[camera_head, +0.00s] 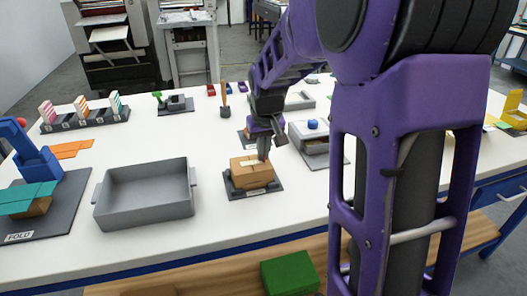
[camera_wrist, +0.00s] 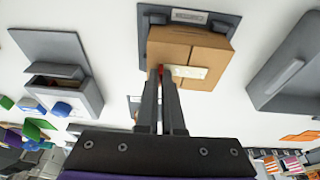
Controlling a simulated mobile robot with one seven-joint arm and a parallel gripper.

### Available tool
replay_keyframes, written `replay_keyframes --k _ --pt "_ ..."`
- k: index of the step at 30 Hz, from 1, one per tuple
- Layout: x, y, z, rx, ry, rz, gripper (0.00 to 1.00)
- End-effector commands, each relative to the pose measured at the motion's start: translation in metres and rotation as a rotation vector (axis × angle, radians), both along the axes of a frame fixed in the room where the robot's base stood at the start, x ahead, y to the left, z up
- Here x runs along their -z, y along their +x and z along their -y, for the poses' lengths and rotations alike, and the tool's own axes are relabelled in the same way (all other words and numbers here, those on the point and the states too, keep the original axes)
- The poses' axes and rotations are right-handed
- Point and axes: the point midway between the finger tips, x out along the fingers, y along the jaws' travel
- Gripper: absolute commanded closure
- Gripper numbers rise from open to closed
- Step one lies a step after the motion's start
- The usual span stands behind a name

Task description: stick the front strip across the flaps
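A brown carton (camera_head: 251,175) with closed flaps sits on a dark base plate (camera_head: 236,194) on the white table. In the wrist view the carton (camera_wrist: 185,45) shows a seam between its flaps. A pale strip (camera_wrist: 190,72) lies at the carton's near edge, across the line of the seam; it also shows in the head view (camera_head: 248,162). My gripper (camera_wrist: 160,72) is at the strip's left end, its fingers close together with a small red bit between the tips. It appears shut on that end, which the fingers partly hide. Whether the strip's whole length touches the flaps is unclear.
A grey open tray (camera_head: 145,196) stands left of the carton. A grey box with a blue knob (camera_head: 313,125) stands to its right, near my arm. A fold stand (camera_head: 45,215) is at far left. A rack of striped cards (camera_head: 85,120) is at the back left.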

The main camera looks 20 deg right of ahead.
Motion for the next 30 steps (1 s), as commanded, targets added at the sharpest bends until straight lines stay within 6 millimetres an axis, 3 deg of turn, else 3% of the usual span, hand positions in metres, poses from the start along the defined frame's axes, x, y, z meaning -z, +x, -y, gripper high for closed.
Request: replay_keyframes --k 28,30 --pt "-0.0002 -0.0026 -0.0004 0.0 0.001 -0.011 1.0" --pt "0.0 -0.0023 -0.0004 0.0 0.001 -0.01 0.83"
